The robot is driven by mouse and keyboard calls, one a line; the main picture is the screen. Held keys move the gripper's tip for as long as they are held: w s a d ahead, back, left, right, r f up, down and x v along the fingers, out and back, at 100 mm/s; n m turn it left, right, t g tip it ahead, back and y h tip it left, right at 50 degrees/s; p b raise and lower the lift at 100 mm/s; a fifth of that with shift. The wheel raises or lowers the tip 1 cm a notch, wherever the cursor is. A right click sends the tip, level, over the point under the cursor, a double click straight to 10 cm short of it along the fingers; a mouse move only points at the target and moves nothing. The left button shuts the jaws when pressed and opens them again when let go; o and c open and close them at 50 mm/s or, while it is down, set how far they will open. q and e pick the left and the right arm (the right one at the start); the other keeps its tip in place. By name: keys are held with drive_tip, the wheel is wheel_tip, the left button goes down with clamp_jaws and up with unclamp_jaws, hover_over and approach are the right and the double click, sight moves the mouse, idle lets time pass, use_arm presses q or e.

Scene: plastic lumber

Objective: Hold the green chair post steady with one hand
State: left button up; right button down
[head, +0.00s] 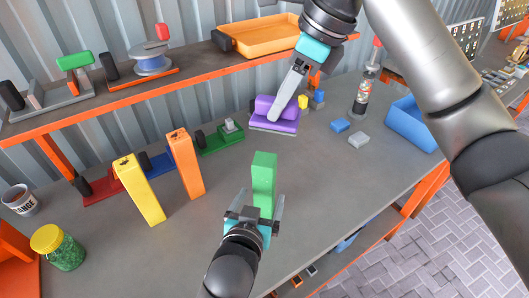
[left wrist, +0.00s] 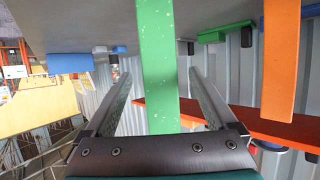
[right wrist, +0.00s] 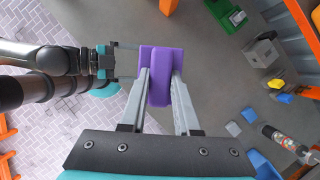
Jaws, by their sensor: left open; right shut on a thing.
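The green chair post (head: 264,180) stands upright on the grey workbench, in front of my left gripper in the head view. My left gripper (head: 254,203) is open, with its fingers on either side of the post's lower part. In the left wrist view the speckled green post (left wrist: 158,70) runs between the two spread fingers, with gaps on both sides. My right gripper (head: 276,115) is shut on a purple piece (head: 285,124), which also fills its fingers in the right wrist view (right wrist: 160,88). Whether the purple piece touches the bench, I cannot tell.
A yellow post (head: 138,188) and an orange post (head: 186,164) stand to the left. A jar with a yellow lid (head: 62,250) and a can (head: 20,200) are at far left. Small blue (head: 340,125) and grey (head: 359,139) blocks lie right. The bench between is clear.

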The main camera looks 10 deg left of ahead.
drive_tip(key=shift+r+p, duration=2.9)
drive_tip(key=shift+r, duration=0.35)
drive_tip(key=shift+f, duration=0.1)
